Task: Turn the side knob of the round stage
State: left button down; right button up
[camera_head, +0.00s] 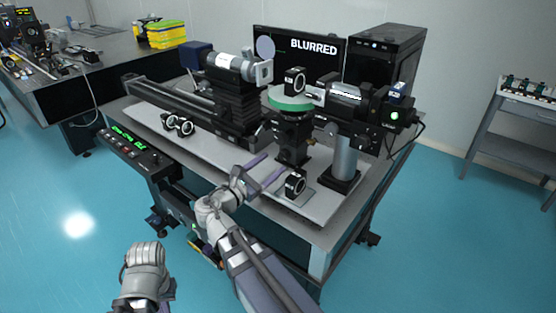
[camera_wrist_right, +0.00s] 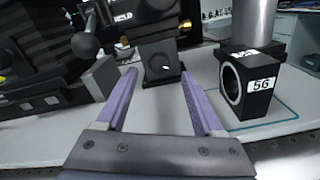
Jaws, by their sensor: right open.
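The round stage (camera_head: 290,98) is a green disc on a black mount and post, with a black-ringed optic standing on it in the head view. In the right wrist view, a dark ball-ended knob (camera_wrist_right: 86,44) is at the upper left, and a black base with a small pale-marked dial (camera_wrist_right: 164,68) is straight ahead. I cannot tell for certain which is the stage's side knob. My right gripper (camera_head: 263,168) is open and empty, in front of and below the stage. Its purple fingers (camera_wrist_right: 159,78) frame the dial block, apart from it. My left gripper's fingers do not show.
A black-ringed optic (camera_head: 295,184), labelled 56 in the wrist view (camera_wrist_right: 249,86), stands close right of my right gripper. Two more rings (camera_head: 178,124) stand left. A control panel (camera_head: 135,148) is on the table's left edge. Bare board lies left of the gripper.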

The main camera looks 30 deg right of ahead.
aim_at(282, 156)
jog(key=shift+x, duration=2.4)
grip_shut()
